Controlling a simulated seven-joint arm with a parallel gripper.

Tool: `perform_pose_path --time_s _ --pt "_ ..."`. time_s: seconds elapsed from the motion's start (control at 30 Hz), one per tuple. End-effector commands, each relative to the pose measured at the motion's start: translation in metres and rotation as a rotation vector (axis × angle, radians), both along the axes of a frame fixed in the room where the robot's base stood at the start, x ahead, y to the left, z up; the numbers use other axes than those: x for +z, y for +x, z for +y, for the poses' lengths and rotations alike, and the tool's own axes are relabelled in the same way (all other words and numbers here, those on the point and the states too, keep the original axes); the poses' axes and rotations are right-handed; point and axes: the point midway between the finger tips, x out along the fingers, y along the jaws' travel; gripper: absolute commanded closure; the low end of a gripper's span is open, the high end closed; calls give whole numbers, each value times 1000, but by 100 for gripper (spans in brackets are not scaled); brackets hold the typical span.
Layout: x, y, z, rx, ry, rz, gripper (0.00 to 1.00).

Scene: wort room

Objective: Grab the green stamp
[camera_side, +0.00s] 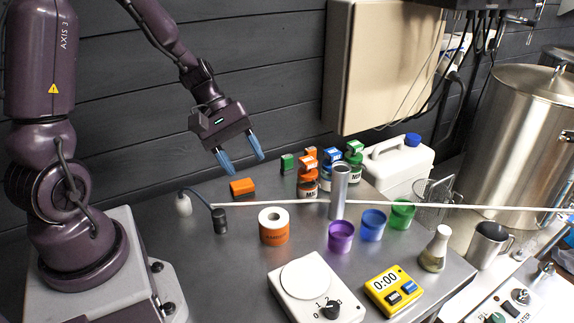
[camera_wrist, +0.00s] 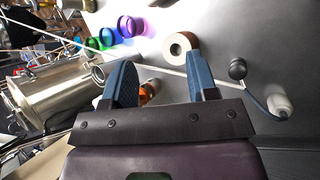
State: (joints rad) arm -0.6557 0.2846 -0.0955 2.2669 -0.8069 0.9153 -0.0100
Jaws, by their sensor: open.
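A small green block (camera_side: 287,162) stands at the back of the steel table in the side view. Further right, a green-topped piece with a white label (camera_side: 354,148) stands among similar orange (camera_side: 308,164) and blue (camera_side: 332,155) ones. I cannot tell which green piece is the stamp. My gripper (camera_side: 245,165) is open and empty, with blue fingers pointing down, above an orange block (camera_side: 242,187) and left of the small green block. In the wrist view my gripper (camera_wrist: 160,62) is open, with a partly hidden orange thing (camera_wrist: 148,92) showing between the fingers; no green stamp is clear there.
An orange-and-white roll (camera_side: 274,228), a steel cylinder (camera_side: 339,190), and purple (camera_side: 341,237), blue (camera_side: 373,225) and green (camera_side: 402,213) cups stand on the table. A thin white rod (camera_side: 450,206) crosses the scene. A scale (camera_side: 304,285) sits in front.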

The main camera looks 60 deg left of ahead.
Motion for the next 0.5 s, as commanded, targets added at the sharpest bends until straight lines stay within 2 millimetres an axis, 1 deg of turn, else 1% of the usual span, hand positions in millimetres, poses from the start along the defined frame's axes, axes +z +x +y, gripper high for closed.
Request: perform_pose_path --time_s 0.03,0.17,0.27,0.3,0.4,0.5 --pt "-16 10 10 131 -96 26 47" --pt "-50 40 40 484 -328 50 47" --pt "-80 61 72 787 -504 58 47" --pt "-92 68 87 910 -569 56 47" --pt "-119 80 123 1184 -704 42 47" --pt "-133 90 150 1385 -794 10 47"
